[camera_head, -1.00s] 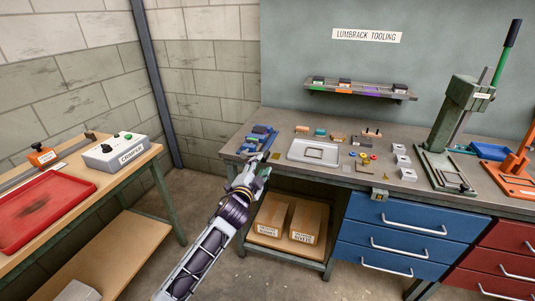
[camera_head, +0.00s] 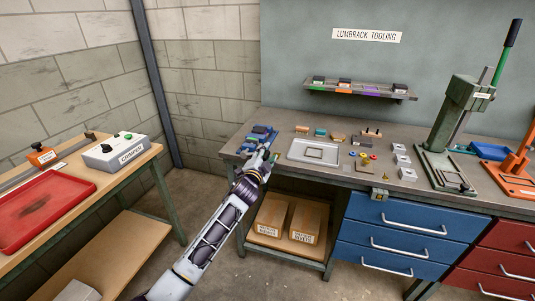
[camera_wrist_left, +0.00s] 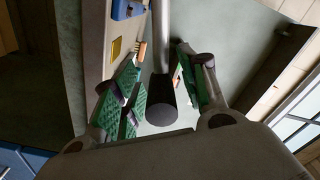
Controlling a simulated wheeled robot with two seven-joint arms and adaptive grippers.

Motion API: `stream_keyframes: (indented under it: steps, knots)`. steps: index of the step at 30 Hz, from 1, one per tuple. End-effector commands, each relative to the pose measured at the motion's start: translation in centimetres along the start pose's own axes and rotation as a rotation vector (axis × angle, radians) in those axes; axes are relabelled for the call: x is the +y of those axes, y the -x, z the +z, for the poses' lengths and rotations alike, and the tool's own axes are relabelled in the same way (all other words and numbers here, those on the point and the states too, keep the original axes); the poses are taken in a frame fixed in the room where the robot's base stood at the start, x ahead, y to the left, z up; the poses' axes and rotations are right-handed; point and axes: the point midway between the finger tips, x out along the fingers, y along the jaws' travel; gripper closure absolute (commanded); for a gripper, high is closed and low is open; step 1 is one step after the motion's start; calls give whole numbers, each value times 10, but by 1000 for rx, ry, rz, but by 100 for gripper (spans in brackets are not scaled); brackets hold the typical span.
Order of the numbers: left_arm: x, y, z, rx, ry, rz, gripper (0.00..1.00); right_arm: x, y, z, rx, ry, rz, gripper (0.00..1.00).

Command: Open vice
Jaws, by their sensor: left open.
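The blue vice (camera_head: 258,131) sits at the left front corner of the grey workbench, partly hidden behind my gripper. My left gripper (camera_head: 264,154) is at the bench's front edge, just in front of the vice. In the left wrist view, my left gripper (camera_wrist_left: 160,88) is open, with green finger pads on either side of a grey rod with a black end knob, which looks like the vice handle (camera_wrist_left: 161,112). The rod lies between the fingers, with gaps visible on both sides. A blue part (camera_wrist_left: 127,9) shows at the top. My right gripper is out of view.
A grey tray (camera_head: 313,150) and several small parts lie right of the vice. A green press (camera_head: 455,125) stands farther right. Below are cardboard boxes (camera_head: 288,219) and blue drawers (camera_head: 400,240). A side table at left holds a red tray (camera_head: 40,208).

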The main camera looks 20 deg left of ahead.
Motion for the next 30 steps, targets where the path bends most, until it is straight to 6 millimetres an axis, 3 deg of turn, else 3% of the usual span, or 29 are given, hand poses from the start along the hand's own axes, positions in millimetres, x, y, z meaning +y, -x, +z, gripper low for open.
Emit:
stream_keyframes:
  steps: [7,19,28,30]
  knots:
    - [0,-13,-1,1,0,-1,57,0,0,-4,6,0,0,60]
    - [0,-15,0,1,0,0,59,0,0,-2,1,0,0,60]
    - [0,-14,0,1,0,1,97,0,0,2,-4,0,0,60]
    - [1,-14,0,0,1,1,100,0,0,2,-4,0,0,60]
